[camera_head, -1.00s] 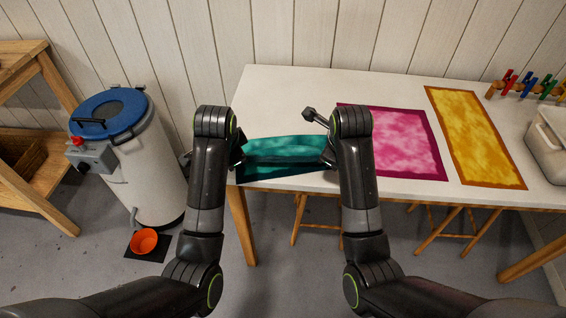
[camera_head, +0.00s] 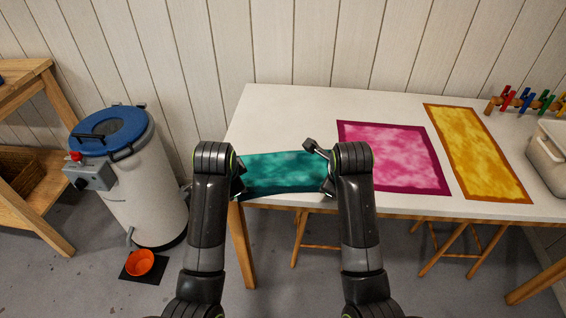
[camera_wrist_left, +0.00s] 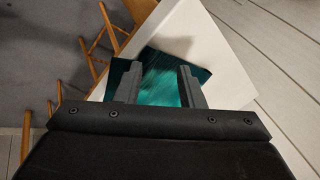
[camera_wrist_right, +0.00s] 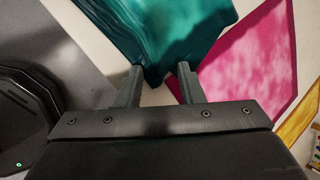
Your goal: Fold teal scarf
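The teal scarf (camera_head: 284,173) lies at the left front of the white table, spread between my two grippers, with a darker border along its front edge. My left gripper (camera_head: 240,178) is at its left end; in the left wrist view its fingers (camera_wrist_left: 158,85) stand apart with teal cloth (camera_wrist_left: 160,78) showing between and beyond them. My right gripper (camera_head: 328,178) is at the scarf's right end; in the right wrist view its fingers (camera_wrist_right: 158,80) stand apart, with a corner of the scarf (camera_wrist_right: 165,35) reaching down between them. Neither gripper is closed on the cloth.
A pink scarf (camera_head: 393,157) lies right of the teal one, and a yellow scarf (camera_head: 478,150) lies beyond it on the white table (camera_head: 290,110). A bin (camera_head: 548,150) and colored clips (camera_head: 525,100) are at the far right. A blue-lidded drum (camera_head: 140,180) stands left of the table.

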